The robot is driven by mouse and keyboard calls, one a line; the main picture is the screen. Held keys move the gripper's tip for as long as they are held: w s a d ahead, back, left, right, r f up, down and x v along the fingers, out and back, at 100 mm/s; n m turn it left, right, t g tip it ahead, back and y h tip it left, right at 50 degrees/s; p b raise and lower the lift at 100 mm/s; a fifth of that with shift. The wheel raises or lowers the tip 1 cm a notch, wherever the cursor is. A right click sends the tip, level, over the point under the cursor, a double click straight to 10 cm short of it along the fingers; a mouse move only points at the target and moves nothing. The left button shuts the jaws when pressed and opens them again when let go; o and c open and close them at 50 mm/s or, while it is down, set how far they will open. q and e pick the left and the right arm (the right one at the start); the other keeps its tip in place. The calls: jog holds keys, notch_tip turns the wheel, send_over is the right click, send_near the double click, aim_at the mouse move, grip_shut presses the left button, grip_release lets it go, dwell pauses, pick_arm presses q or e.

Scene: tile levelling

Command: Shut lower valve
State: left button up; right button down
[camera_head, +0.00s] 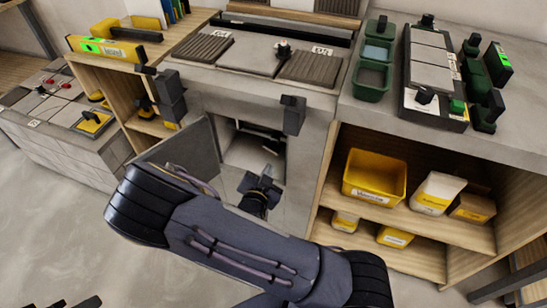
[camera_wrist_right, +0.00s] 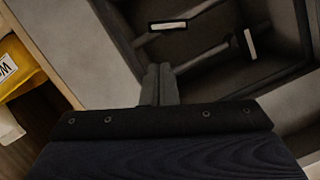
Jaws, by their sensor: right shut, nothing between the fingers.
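The cabinet (camera_head: 207,100) under the counter stands open, with its grey door (camera_head: 185,157) swung out to the left. My right gripper (camera_head: 265,178) is in front of the opening, shut and empty. In the right wrist view its closed fingers (camera_wrist_right: 160,84) point into the dark recess. Two grey pipe-like bars (camera_wrist_right: 203,57) run across the recess. One white label (camera_wrist_right: 168,25) is above and another (camera_wrist_right: 250,42) is to the right. I cannot tell which part is the lower valve. Dark tips at the bottom left of the head view may be my left gripper (camera_head: 75,303).
Right of the opening, a wooden shelf (camera_head: 415,151) holds a yellow bin (camera_head: 374,176) and several boxes. Above are a tiled worktop (camera_head: 250,50) and green trays (camera_head: 372,80). A low tiled block (camera_head: 70,140) stands at the left.

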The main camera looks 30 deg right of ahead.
aim_at(271, 147)
jog(key=b+x, duration=0.1)
jog(key=x, duration=0.8)
jog(key=shift+w+d, duration=0.25)
jog(key=shift+w, duration=0.05)
jog(key=shift+f, duration=0.1)
jog(key=shift+s+f+m+b, duration=0.1)
jog(key=shift+m+b, duration=0.2)
jog(key=shift+b, duration=0.3)
